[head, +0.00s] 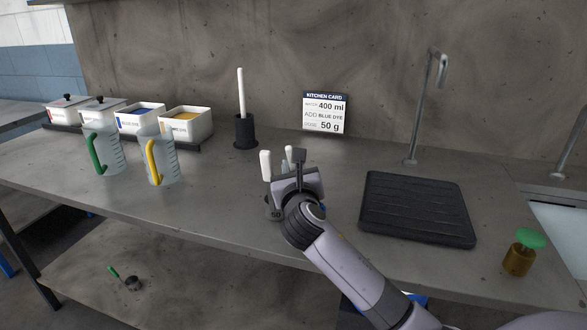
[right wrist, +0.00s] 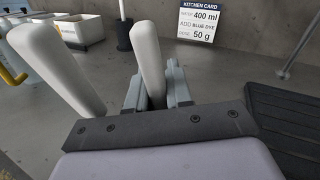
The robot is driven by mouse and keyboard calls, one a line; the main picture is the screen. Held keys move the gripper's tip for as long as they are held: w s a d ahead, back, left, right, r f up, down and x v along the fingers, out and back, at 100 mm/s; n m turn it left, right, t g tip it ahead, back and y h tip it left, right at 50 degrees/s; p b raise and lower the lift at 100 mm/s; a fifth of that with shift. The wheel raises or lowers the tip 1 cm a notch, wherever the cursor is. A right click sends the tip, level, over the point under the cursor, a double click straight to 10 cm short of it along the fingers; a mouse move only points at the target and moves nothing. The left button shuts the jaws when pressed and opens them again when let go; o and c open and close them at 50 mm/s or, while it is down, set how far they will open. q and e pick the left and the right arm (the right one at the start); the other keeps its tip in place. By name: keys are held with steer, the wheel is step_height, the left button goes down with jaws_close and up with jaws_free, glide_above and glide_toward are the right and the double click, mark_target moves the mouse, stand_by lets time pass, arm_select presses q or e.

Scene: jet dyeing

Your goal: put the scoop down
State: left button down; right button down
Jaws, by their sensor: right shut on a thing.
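My right gripper (head: 290,168) is over the middle of the bench. It is shut on the white upright handle of a scoop (head: 289,154). In the right wrist view the same scoop handle (right wrist: 147,55) stands between the fingers (right wrist: 155,88). The held scoop's bowl is hidden behind my gripper and wrist; a bit of blue shows beside the wrist. Just left stands a second white handle (head: 265,165), also in the right wrist view (right wrist: 58,65), above a dark cup marked 50 (head: 273,207). I cannot tell whether the held scoop touches the bench. My left gripper is not in view.
A black ribbed mat (head: 417,207) lies right of my gripper. Two jugs, green-handled (head: 106,150) and yellow-handled (head: 161,157), stand left, before white dye bins (head: 188,124).

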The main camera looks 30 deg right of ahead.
steer(key=shift+f, duration=0.1)
steer(key=c, duration=1)
jaws_free()
steer(key=shift+s, duration=0.1)
steer(key=v, duration=1.2)
